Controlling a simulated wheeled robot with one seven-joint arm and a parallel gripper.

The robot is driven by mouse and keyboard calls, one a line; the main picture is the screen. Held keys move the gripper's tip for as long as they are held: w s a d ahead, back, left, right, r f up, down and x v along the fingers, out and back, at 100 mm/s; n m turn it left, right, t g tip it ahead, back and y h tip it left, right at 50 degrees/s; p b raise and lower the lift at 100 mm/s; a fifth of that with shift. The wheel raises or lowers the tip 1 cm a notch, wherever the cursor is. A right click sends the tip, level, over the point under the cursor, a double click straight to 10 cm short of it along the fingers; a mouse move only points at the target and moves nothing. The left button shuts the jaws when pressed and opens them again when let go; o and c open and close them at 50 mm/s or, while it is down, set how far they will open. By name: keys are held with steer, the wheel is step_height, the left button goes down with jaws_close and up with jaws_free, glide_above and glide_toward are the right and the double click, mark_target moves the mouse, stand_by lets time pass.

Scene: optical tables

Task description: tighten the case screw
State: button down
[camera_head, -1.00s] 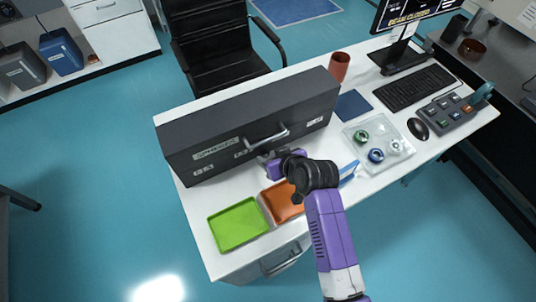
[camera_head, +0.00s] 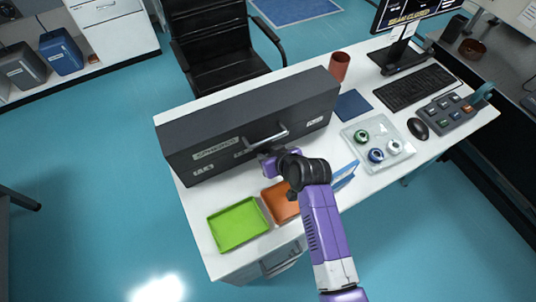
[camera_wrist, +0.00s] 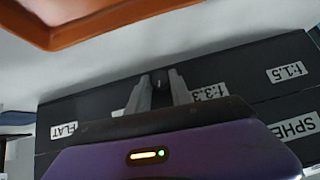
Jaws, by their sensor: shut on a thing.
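The dark grey case (camera_head: 205,150) stands closed on the white table, its labelled long face toward me and a metal handle (camera_head: 268,137) on it. My gripper (camera_head: 262,156) is at the lower part of that face, below the handle. In the wrist view, my gripper's two grey fingers (camera_wrist: 161,88) point at the case (camera_wrist: 230,65) beside the f:3.3 label (camera_wrist: 209,92). They are shut on a small dark thing between their tips, at the place of the case screw (camera_wrist: 160,82). The purple gripper body hides part of the case.
A green tray (camera_head: 238,224) and an orange tray (camera_head: 272,203) lie in front of the case. A clear tray (camera_head: 364,136) with several round optics, a blue pad (camera_head: 353,105), a red cup (camera_head: 339,66) and a keyboard (camera_head: 414,87) are to the right.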

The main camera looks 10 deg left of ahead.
steer(key=shift+n+t+h, duration=0.4)
steer(key=shift+h, duration=0.2)
steer(key=c, duration=1.1)
jaws_free()
steer(key=shift+c, duration=0.2)
steer(key=shift+s, duration=0.15)
steer(key=v, duration=0.7)
steer(key=shift+s+r, duration=0.15)
steer(key=shift+r, duration=0.1)
steer(key=shift+d, duration=0.15)
